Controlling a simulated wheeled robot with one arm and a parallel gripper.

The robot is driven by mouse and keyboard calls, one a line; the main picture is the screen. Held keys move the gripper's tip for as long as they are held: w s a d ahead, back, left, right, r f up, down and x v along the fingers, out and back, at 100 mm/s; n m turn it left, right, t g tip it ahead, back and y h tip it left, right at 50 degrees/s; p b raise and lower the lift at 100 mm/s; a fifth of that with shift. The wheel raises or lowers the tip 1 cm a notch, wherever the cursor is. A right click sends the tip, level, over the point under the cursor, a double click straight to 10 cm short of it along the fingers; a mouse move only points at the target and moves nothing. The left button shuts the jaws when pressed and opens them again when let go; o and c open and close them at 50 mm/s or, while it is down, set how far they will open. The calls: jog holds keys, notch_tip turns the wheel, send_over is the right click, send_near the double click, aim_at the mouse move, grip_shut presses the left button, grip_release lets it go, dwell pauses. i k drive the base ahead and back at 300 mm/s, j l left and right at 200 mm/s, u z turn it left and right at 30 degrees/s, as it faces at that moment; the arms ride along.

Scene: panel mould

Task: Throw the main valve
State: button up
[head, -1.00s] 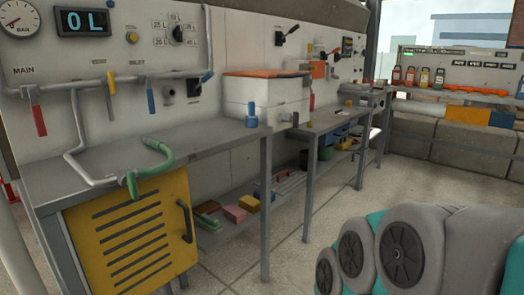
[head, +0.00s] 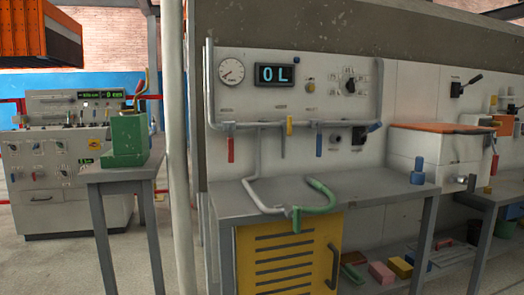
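The main valve appears as a red lever handle (head: 231,149) hanging straight down from the left end of the grey pipe on the panel. The "MAIN" label above it is readable only in the earlier frame. Above it are a round dial gauge (head: 231,71) with its needle at the low left and a dark display (head: 274,75) reading "0L". A yellow handle (head: 289,126) and a blue handle (head: 319,145) sit further right along the same pipe. My gripper is not in view.
A white post (head: 177,150) and a small table (head: 120,176) with a green machine (head: 128,140) stand left.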

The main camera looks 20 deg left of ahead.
aim_at(230, 139)
jog(key=u, duration=1.25)
